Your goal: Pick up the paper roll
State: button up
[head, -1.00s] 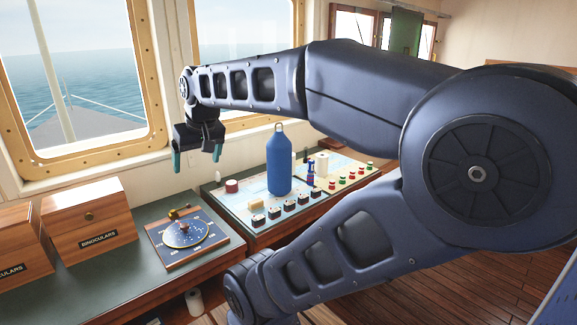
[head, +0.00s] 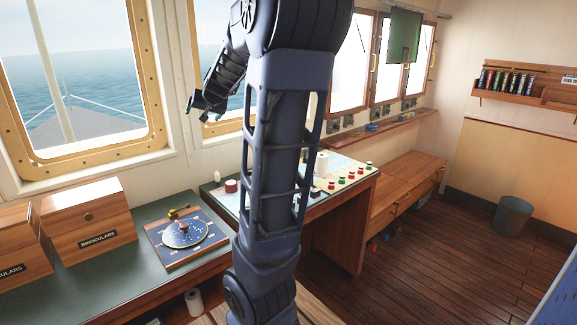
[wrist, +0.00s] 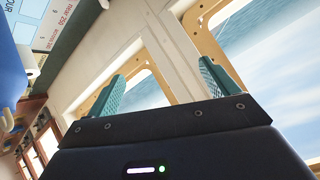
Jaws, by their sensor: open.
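A white paper roll (head: 321,163) stands upright on the chart console, just right of my arm in the head view. A second white roll (head: 194,300) shows low down, under the front of the left counter. My gripper (head: 204,108) is up in front of the window frame, above and left of the console and apart from both rolls. In the wrist view my gripper (wrist: 160,88) has its two teal fingers spread, with nothing between them.
My raised arm hides the console's middle. A blue surface (wrist: 10,85), perhaps the bottle, shows at the wrist view's left edge. The floor at right is mostly clear.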

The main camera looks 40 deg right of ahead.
jog(key=w+d+f+m+h, duration=0.1)
jog(key=w+d+m+h, duration=0.15)
jog(key=d, duration=0.55)
jog(key=w+d+f+m+h, duration=0.1)
jog(key=w+d+m+h, duration=0.2)
jog(key=d, duration=0.5)
jog(key=w+d+f+m+h, duration=0.1)
jog(key=w+d+f+h, duration=0.15)
jog(key=w+d, duration=0.4)
jog(key=s+d+m+g+h, duration=0.3)
jog(key=d+g+h, duration=0.2)
jog(key=d, duration=0.5)
jog(key=s+d+m+g+h, duration=0.25)
jog(key=d+g+h, duration=0.2)
jog(key=d, duration=0.45)
jog(key=f, duration=1.8)
jog(key=shift+s+d+f, duration=0.15)
jog(key=shift+s+f, duration=0.2)
jog(key=shift+f, duration=0.05)
notch_tip(320, 180, down, 8)
jog(key=shift+r, duration=0.15)
jog(key=shift+w+d, duration=0.15)
jog(key=shift+d, duration=2.35)
jog(key=c, duration=1.3)
